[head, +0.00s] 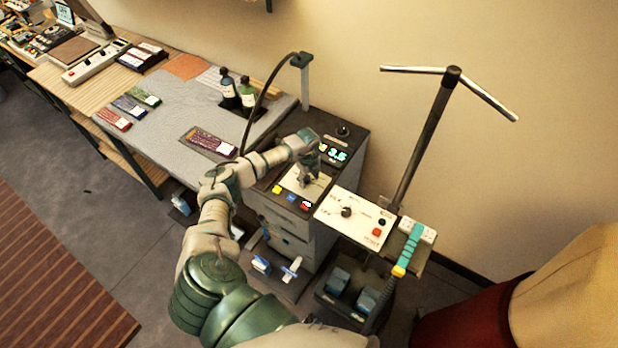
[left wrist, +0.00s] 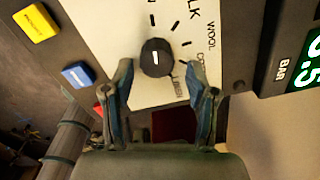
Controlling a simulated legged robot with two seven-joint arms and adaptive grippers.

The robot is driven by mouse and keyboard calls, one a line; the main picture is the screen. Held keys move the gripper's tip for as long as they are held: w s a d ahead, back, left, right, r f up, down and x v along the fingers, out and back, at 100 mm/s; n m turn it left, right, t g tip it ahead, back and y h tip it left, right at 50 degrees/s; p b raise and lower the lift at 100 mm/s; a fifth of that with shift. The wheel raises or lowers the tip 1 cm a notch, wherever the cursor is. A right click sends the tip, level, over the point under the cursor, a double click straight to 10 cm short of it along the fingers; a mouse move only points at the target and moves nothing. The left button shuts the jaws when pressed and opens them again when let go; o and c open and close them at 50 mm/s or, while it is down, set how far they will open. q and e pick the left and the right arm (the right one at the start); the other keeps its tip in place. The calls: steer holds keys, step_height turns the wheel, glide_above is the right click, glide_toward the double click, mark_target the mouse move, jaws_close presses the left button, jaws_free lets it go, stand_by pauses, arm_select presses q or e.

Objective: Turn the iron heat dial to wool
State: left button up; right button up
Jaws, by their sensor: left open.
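The iron heat dial (left wrist: 156,58) is a round black knob with a short white mark, on a white plate (left wrist: 110,25) in the left wrist view. Printed words around it include one ending in LK, WOOL, one starting with CO, and LINEN. The mark's exact setting is hard to tell. My left gripper (left wrist: 161,72) is open, its two fingertips on either side of the knob's lower part, with gaps visible. In the head view my left gripper (head: 310,180) hangs over the white plate (head: 292,180) and hides the knob. My right gripper is not in view.
Yellow (left wrist: 36,22) and blue (left wrist: 78,74) buttons lie beside the plate. A green BAR display (head: 333,153) is behind it. A second panel with a knob (head: 346,212) and a teal-handled tool (head: 411,244) stand to the right. A grey table (head: 170,118) is at left.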

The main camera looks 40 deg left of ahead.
arm_select(q)
steer(key=shift+a+f, duration=0.25)
steer(key=shift+a, duration=0.4)
steer(key=shift+a+f, duration=0.1)
steer(key=shift+a, duration=0.25)
steer(key=shift+c, duration=1.3)
steer(key=shift+a+f, duration=0.1)
steer(key=shift+a, duration=0.15)
steer(key=c, duration=0.8)
steer(key=shift+d, duration=0.2)
jaws_close()
steer(key=shift+d, duration=0.55)
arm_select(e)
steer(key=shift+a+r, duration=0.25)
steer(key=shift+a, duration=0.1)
